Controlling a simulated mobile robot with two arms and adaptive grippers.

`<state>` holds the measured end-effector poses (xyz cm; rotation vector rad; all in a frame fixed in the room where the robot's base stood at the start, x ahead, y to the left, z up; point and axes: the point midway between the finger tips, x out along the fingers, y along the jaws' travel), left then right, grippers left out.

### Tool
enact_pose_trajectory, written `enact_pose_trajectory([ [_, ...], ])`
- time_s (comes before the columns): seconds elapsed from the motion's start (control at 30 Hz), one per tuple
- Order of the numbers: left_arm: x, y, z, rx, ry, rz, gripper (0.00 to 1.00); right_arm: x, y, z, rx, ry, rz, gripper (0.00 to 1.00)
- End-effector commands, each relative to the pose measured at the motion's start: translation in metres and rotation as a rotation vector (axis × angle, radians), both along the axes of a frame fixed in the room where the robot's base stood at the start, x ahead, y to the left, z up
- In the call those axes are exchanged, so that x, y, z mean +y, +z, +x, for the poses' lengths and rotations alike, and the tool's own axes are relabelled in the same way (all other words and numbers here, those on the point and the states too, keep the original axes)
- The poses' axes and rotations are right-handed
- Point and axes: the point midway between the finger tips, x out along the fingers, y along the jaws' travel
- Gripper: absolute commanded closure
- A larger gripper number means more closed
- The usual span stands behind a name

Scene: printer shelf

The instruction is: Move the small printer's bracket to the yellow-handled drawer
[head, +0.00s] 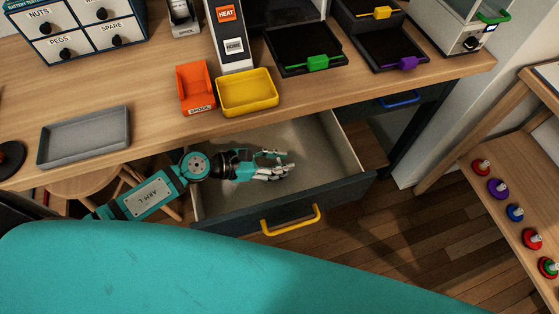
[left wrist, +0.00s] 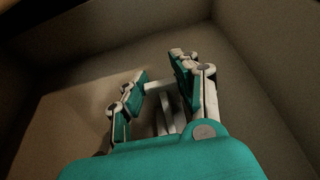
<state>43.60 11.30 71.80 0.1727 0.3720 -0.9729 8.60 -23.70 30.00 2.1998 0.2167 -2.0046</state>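The yellow-handled drawer (head: 350,190) is pulled out below the desk, its yellow handle (head: 291,220) on the front. My left gripper (head: 280,164) is inside the drawer, low over its pale floor, pointing right. Its two fingers stand apart. In the left wrist view the fingers (left wrist: 158,75) are also apart, with the drawer's walls around them. Pale grey bars (left wrist: 167,115) show between the fingers; I cannot tell whether they are the bracket or gripper parts. I cannot make out the bracket for sure elsewhere. My right gripper is not in view.
On the desk above the drawer stand a yellow bin (head: 248,92), an orange bin (head: 196,88) and a grey tray (head: 84,136). Black trays with green (head: 318,63) and purple (head: 401,64) handles lie behind. A shelf (head: 515,225) with several coloured spools stands right.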

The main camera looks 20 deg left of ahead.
Motion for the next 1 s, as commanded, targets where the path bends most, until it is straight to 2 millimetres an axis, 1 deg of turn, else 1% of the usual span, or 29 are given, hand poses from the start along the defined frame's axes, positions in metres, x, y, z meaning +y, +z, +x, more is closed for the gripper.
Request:
enact_pose_trajectory([
  [0.03, 0.0, 0.0, 0.0, 0.0, 0.0, 0.0, 0.64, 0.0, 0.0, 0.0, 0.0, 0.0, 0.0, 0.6],
  [0.1, 0.0, 0.0, 0.0, 0.0, 0.0, 0.0, 0.55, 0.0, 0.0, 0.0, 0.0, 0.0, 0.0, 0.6],
  [0.17, 0.0, 0.0, 0.0, 0.0, 0.0, 0.0, 0.48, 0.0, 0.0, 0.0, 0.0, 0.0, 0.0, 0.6],
  [0.37, 0.0, 0.0, 0.0, 0.0, 0.0, 0.0, 0.48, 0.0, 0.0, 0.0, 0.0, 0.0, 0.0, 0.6],
  [0.47, 0.0, 0.005, 0.0, -0.001, 0.0, 0.001, 0.48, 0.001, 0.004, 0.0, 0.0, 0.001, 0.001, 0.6],
  [0.57, 0.01, 0.005, -0.005, 0.0, 0.001, 0.005, 0.48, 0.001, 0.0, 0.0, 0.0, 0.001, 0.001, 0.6],
  [0.8, 0.041, 0.02, -0.027, 0.002, -0.002, 0.005, 0.48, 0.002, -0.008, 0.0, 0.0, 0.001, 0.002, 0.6],
  [0.9, 0.051, 0.025, -0.033, 0.002, 0.001, 0.004, 0.48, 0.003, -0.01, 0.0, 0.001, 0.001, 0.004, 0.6],
  [1.0, 0.056, 0.029, -0.037, 0.002, 0.0, 0.001, 0.48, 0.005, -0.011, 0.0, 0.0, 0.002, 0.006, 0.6],
])
